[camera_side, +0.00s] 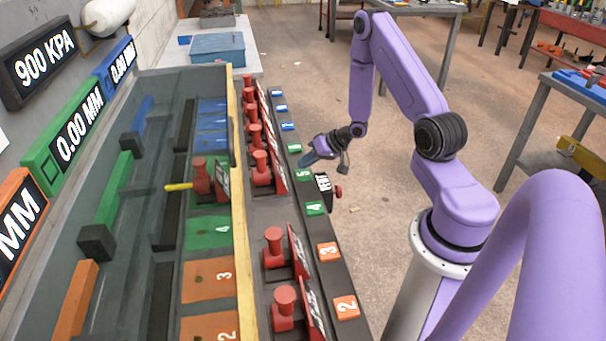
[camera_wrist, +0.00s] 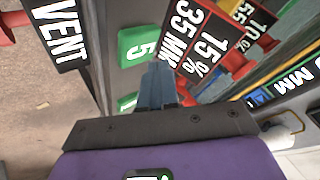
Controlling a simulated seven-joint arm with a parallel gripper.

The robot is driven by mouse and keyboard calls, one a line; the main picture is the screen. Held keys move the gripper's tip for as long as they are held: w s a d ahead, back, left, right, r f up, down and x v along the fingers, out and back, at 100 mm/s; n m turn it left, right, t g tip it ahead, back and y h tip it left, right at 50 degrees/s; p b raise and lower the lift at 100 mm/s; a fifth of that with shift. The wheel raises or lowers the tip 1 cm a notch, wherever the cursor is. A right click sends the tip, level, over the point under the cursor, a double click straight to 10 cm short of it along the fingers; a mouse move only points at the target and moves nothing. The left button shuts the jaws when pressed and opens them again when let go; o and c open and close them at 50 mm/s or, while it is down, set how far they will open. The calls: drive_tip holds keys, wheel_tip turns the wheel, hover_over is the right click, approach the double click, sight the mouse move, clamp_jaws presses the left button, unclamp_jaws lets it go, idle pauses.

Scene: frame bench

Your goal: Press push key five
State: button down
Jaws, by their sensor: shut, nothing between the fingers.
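Push key five is a green tile with a white 5 (camera_side: 304,174) on the dark strip along the bench's front. It also shows in the wrist view (camera_wrist: 138,46), just beyond and left of my fingertips. My gripper (camera_side: 307,159) is shut and empty, close beside key five in the side view. In the wrist view its fingers (camera_wrist: 160,72) are together and point toward the strip. I cannot tell whether the fingertips touch anything. Another green key (camera_wrist: 127,103) lies left of the fingers, its number not readable.
Green key four (camera_side: 315,208) and the VENT sign with a red knob (camera_side: 338,191) are near key five. Orange keys three (camera_side: 329,251) and two (camera_side: 346,306) are closer to the camera. Red valves (camera_side: 262,168) with label plates line the strip's left side.

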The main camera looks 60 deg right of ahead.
sight(306, 174)
wheel_tip(306, 174, up, 6)
idle(0.8)
drive_tip(key=shift+a, duration=0.1)
idle(0.4)
